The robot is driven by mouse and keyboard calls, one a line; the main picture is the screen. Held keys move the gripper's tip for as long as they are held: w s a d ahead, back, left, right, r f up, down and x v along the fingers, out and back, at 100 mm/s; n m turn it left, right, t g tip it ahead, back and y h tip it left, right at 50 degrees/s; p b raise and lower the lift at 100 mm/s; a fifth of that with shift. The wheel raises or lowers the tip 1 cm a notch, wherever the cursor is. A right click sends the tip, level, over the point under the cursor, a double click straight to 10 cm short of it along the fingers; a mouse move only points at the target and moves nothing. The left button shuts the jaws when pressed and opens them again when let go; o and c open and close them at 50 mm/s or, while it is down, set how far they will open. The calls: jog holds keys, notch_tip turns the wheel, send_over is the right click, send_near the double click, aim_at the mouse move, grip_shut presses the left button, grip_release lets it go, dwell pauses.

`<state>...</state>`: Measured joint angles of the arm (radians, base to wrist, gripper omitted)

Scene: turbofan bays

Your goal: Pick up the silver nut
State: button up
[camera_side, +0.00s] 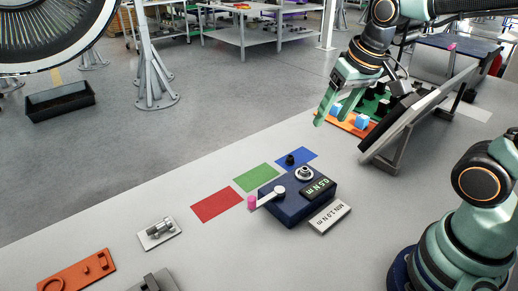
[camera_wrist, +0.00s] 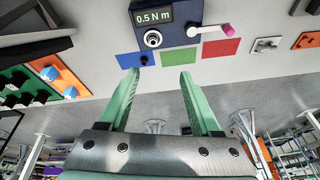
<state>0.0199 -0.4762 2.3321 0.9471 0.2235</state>
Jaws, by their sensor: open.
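A silver round part (camera_side: 304,174), which looks like the silver nut, sits on top of the dark blue box (camera_side: 290,212) with a "0.5 N m" display. It also shows in the wrist view (camera_wrist: 152,39), below the display. A small dark nut-like piece (camera_side: 290,160) sits on the blue mat (camera_side: 308,154). My gripper (camera_side: 326,110) is in the air, behind and to the right of the mats in the side view. Its green fingers are apart with nothing between them, also in the wrist view (camera_wrist: 160,76). No contact with the silver part shows.
Green (camera_side: 257,177) and red (camera_side: 217,204) mats lie beside the box. A pink-tipped lever (camera_side: 252,202) sticks out from the box. A tilted panel (camera_side: 408,128) and an orange tray (camera_side: 352,124) with blue pieces stand near my gripper. A silver fitting (camera_side: 160,230) lies front left.

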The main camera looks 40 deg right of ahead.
jog(key=w+d+f+m+g, duration=0.2)
jog(key=w+f+m+g, duration=0.2)
jog(key=w+f+m, duration=0.25)
send_over(305, 169)
jog(key=f, duration=0.4)
jog(key=s+f, duration=0.1)
jog(key=f, duration=0.2)
jog(key=shift+w+f, duration=0.2)
jog(key=shift+f, duration=0.7)
jog(key=shift+w+f, duration=0.15)
jog(key=shift+f, duration=0.7)
jog(key=shift+w+f, duration=0.2)
jog(key=shift+f, duration=0.7)
grip_shut()
